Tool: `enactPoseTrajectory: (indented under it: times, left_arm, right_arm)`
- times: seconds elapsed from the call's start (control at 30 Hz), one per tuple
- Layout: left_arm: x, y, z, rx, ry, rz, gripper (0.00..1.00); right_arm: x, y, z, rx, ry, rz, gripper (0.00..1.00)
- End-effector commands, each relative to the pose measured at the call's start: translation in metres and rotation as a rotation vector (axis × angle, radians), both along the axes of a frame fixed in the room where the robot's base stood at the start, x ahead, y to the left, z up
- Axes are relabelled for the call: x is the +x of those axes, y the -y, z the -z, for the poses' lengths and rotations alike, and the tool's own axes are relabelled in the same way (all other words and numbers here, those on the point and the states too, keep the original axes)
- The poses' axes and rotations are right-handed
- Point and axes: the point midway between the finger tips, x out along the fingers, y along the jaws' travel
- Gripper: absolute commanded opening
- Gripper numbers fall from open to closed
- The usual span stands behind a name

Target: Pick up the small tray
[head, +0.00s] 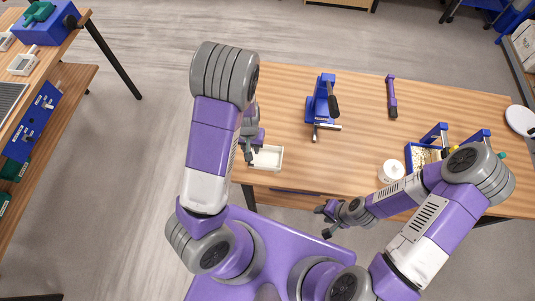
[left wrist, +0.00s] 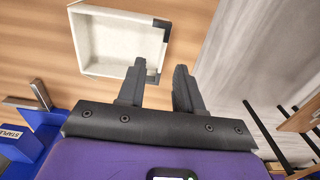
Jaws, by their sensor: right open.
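The small tray (head: 270,158) is a shallow white rectangular tray lying on the wooden table near its front left edge. It also shows in the left wrist view (left wrist: 115,40), where it looks empty. My left gripper (head: 250,156) is at the tray's left end in the head view. In the left wrist view, my left gripper (left wrist: 160,76) has its fingers apart, with one finger overlapping the tray's near corner and the other outside it. Whether either finger touches the tray I cannot tell. My right gripper (head: 328,218) is open and empty off the table's front edge.
A blue stand (head: 318,108) with a dark handle stands behind the tray. A purple-handled tool (head: 391,98), a white jar (head: 390,172), a blue rack (head: 419,154) and a white dish (head: 519,120) are further right. The table's middle is mostly clear.

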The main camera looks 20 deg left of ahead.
Motion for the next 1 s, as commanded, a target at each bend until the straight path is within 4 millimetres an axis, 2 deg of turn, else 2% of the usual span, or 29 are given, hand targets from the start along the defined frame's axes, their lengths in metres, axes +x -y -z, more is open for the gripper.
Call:
enactPoseTrajectory:
  times: [0.3,0.6,0.63,0.8,0.87,1.0]
  left_arm:
    - [-0.001,-0.004,0.045,0.001,-0.002,-0.002,0.35]
    - [0.000,-0.003,0.050,0.000,0.001,0.000,0.35]
    - [0.000,-0.003,0.050,0.000,0.001,0.000,0.34]
    - [0.000,-0.003,0.050,0.000,0.001,0.000,0.08]
    - [0.000,-0.003,0.050,0.000,0.001,0.000,0.00]
    - [0.000,-0.003,0.050,0.000,0.001,-0.001,0.00]
  right_arm:
    - [0.001,0.000,0.003,0.000,0.002,0.001,0.43]
    - [0.001,0.000,0.003,0.000,0.002,0.001,0.43]
    - [0.001,0.000,0.003,0.000,0.002,0.001,0.43]
    - [0.001,0.000,0.003,0.000,0.002,0.001,0.43]
    - [0.001,0.000,0.003,0.000,0.002,0.001,0.43]
    - [0.001,0.000,0.003,0.000,0.002,0.001,0.43]
